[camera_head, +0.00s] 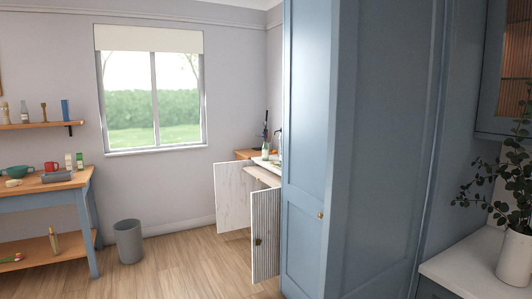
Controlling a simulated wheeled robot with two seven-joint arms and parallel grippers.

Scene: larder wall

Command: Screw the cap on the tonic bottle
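Neither of my grippers is in view. I cannot tell which bottle is the tonic bottle, and I cannot make out a loose cap. A small pale bottle (25,112) stands on the wall shelf at the left. Two small upright containers with green and white (69,161) stand at the back of the blue table. A small green and white item (265,150) stands on the far counter by the window, partly hidden by the tall blue cupboard.
The blue table (40,187) at the left holds a red mug, a teal bowl and a grey tin. A grey bin (129,241) stands on the floor. White cabinet doors (265,233) hang open. A tall blue cupboard (385,150) blocks the right. The middle floor is clear.

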